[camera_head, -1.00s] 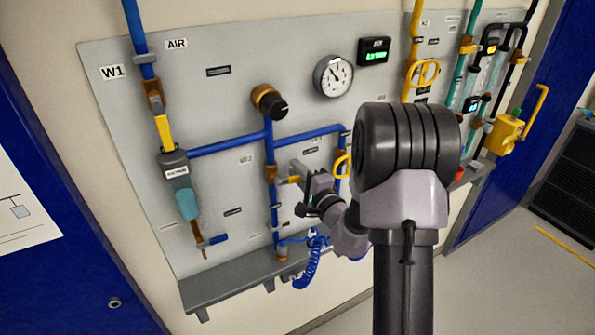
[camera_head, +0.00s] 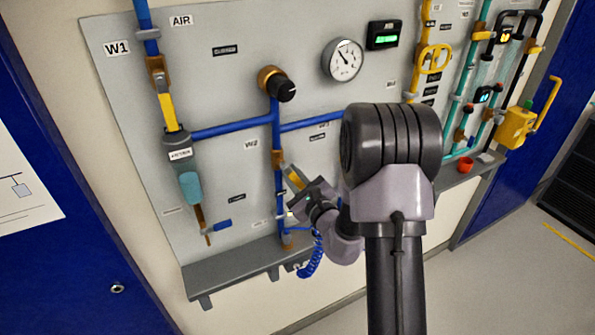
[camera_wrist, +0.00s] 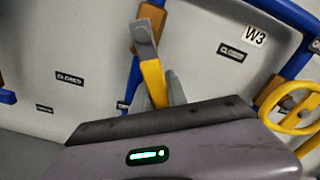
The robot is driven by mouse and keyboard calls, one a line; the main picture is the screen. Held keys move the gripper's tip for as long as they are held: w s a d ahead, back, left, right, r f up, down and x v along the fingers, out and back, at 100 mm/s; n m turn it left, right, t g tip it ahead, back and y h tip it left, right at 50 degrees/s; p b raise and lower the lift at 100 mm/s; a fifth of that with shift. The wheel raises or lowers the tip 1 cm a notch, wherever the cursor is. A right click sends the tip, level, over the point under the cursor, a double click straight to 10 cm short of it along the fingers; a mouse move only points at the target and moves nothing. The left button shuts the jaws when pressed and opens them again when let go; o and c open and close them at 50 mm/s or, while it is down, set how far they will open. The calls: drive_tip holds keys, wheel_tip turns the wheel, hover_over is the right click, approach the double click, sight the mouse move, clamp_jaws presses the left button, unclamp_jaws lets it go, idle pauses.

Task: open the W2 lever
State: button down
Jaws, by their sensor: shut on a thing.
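The W2 label (camera_head: 251,144) sits left of the middle blue pipe's brass valve body (camera_head: 278,158). The W2 lever (camera_head: 293,177) has a yellow grip and slants down and right from that valve, neither along the pipe nor square to it. My gripper (camera_head: 307,191) is shut on the lever. In the wrist view the lever's grey neck and yellow grip (camera_wrist: 152,76) run from the brass body (camera_wrist: 152,18) down between my gripper's fingers (camera_wrist: 158,92). The fingers partly hide the grip's lower end.
The W1 yellow lever (camera_head: 167,108) lies along its pipe at the left. A black knob (camera_head: 284,90) and a gauge (camera_head: 343,60) are above. A coiled blue hose (camera_head: 312,258) hangs below, near a grey ledge (camera_head: 235,272). A yellow handwheel (camera_wrist: 292,108) is close at right in the wrist view.

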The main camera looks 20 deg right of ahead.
drive_tip(key=shift+a+f+m+p, duration=0.25)
drive_tip(key=shift+a+m, duration=0.35)
drive_tip(key=shift+m, duration=0.45)
drive_tip(key=shift+a+f+m+p, duration=0.1)
drive_tip(key=shift+a+m+p, duration=0.4)
drive_tip(key=shift+m, duration=0.5)
drive_tip(key=shift+a+f+m+p, duration=0.2)
drive_tip(key=shift+a+m, duration=0.45)
drive_tip(key=shift+m, duration=0.4)
drive_tip(key=c, duration=1.3)
unclamp_jaws()
drive_tip(key=shift+a, duration=0.1)
